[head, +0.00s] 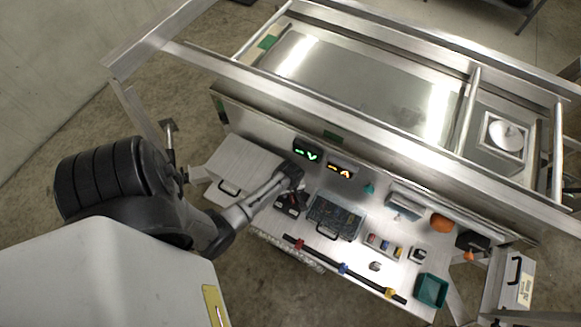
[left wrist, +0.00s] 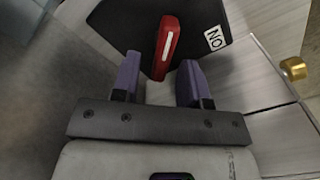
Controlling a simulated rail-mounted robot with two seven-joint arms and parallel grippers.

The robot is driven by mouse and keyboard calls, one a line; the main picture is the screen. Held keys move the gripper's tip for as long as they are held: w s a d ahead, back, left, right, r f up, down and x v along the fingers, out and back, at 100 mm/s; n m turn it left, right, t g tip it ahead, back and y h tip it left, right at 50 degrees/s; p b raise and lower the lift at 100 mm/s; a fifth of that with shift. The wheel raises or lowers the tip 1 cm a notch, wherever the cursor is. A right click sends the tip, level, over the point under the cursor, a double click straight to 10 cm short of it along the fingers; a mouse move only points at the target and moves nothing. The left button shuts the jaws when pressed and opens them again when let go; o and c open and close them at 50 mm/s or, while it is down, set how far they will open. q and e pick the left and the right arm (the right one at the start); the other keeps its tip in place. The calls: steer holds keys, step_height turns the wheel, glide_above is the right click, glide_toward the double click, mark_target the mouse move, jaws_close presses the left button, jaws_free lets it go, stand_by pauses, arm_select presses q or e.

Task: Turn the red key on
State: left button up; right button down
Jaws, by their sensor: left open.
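The red key (left wrist: 166,46) with a white stripe shows in the left wrist view, on a black plate (left wrist: 112,22). An "ON" label (left wrist: 214,38) is on the plate to the right of the key. The key leans slightly, its upper end to the right. My left gripper (left wrist: 159,70) is open, with one purple finger on each side of the key's lower end. I cannot tell if either finger touches it. In the head view my left gripper (head: 291,190) is at the panel and largely hides the key. My right gripper is not in view.
The metal panel holds a green "V" display (head: 307,150), an orange "A" display (head: 340,171), a dark breaker block (head: 334,216), an orange knob (head: 441,222) and a green box (head: 431,290). A brass knob (left wrist: 293,69) is at right in the wrist view.

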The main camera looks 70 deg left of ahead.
arm_select(q)
steer(key=shift+f, duration=0.1)
jaws_close()
stand_by(0.4)
